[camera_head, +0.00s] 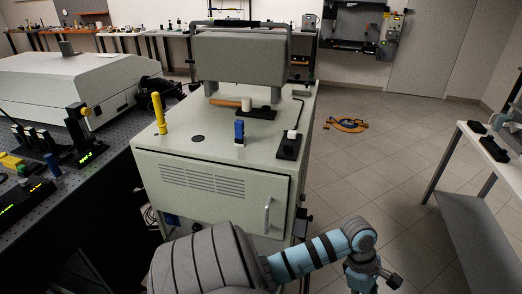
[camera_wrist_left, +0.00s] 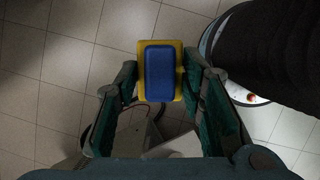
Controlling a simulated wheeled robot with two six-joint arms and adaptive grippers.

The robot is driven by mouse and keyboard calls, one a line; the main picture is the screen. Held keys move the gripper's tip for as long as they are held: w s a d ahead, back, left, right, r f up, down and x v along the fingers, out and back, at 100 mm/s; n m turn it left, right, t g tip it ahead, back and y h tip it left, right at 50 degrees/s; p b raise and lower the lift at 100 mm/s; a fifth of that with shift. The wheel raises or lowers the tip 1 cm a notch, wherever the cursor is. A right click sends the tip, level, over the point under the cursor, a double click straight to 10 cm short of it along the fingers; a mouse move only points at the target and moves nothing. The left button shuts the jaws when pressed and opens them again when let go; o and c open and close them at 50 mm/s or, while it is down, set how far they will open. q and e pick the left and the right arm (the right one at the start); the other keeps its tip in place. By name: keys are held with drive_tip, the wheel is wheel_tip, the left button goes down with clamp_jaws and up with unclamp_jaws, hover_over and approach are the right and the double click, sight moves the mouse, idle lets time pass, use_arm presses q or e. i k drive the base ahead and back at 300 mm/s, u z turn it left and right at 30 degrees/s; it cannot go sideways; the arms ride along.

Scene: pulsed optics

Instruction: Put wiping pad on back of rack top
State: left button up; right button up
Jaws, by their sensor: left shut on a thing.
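The wiping pad (camera_wrist_left: 160,73), a blue block with a yellow border, is in the left wrist view. My left gripper (camera_wrist_left: 161,92) is shut on it, one finger on each side, with the pad's blue face toward the camera. Tiled floor shows behind the pad. In the head view the rack (camera_head: 215,185) is a pale cabinet with a vented, handled front. The back of its top carries a large grey instrument box (camera_head: 240,58). My left gripper and the pad do not show in the head view.
On the rack top stand a yellow upright tool (camera_head: 159,113), a blue upright item (camera_head: 239,132), a wooden-handled item (camera_head: 226,102) and black trays (camera_head: 289,145). An optics bench (camera_head: 110,150) is on the left, a side table (camera_head: 494,147) on the right. Floor between is largely clear.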

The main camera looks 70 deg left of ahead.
sight(221, 135)
drive_tip(key=i, duration=1.7)
drive_tip(key=u, duration=2.05)
